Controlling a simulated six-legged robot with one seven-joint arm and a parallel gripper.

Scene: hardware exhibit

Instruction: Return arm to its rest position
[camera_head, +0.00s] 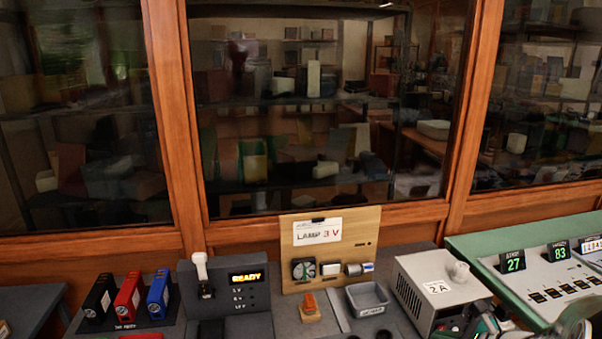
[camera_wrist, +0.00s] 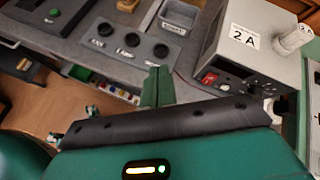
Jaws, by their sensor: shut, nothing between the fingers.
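My gripper (camera_wrist: 157,86) shows in the wrist view as two green fingers pressed together with nothing between them. It hangs above the grey bench, left of the "2 A" power box (camera_wrist: 248,48) and below a panel with several black knobs (camera_wrist: 129,40). In the head view only part of my arm shows at the bottom right corner, in front of the box (camera_head: 440,285) and the green-edged console (camera_head: 540,270). The fingertips cannot be made out there.
A "LAMP 3 V" board (camera_head: 330,250) stands at the back middle. Glass cabinets close off the back.

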